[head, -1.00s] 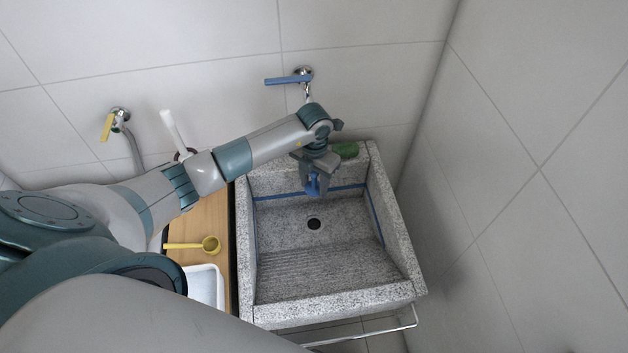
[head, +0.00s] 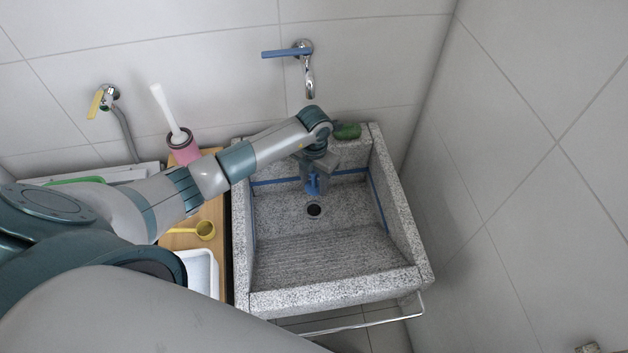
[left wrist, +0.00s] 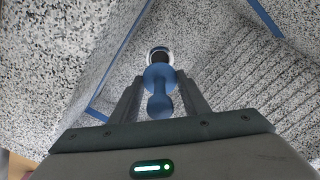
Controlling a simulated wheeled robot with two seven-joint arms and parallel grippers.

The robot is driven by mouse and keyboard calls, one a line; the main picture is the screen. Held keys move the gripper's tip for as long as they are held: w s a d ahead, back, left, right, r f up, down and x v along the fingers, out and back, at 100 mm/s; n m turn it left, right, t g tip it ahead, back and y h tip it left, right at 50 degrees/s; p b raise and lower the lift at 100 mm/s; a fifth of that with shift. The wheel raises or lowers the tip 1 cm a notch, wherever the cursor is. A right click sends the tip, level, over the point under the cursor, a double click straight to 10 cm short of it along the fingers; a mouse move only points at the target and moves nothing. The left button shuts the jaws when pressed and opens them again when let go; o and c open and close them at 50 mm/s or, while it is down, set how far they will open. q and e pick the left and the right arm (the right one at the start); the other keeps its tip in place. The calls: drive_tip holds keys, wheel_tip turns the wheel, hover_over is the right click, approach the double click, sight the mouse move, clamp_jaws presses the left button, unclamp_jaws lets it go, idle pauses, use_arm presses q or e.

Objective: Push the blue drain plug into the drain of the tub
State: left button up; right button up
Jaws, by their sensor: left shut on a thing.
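The granite tub (head: 340,303) stands against the wall, with a dark drain hole (head: 314,210) in its floor. The drain also shows in the left wrist view (left wrist: 158,52), with a pale ring around it. My left gripper (head: 312,188) hangs inside the tub, just behind the drain in the head view. It is shut on the blue drain plug (left wrist: 159,80). The plug's knob points toward the wrist camera and its wide end toward the drain, partly covering it in that view. The plug looks apart from the drain, though the gap is hard to judge. My right gripper is not in view.
A blue-handled faucet (head: 308,80) is on the wall above the tub. A green sponge (head: 347,131) lies on the back rim. Left of the tub, a wooden top holds a yellow scoop (head: 204,230), a white tray (head: 203,272) and a brush in a pink holder (head: 185,150).

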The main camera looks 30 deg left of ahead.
use_arm(q)
wheel_tip(320, 180, down, 10)
drive_tip(key=b, duration=0.7)
drive_tip(key=shift+f, duration=0.2)
drive_tip(key=shift+f+b, duration=0.3)
drive_tip(key=shift+b, duration=0.2)
idle(1.1)
drive_tip(key=shift+f+b, duration=0.7)
drive_tip(key=shift+f, duration=0.1)
idle(0.9)
idle(0.3)
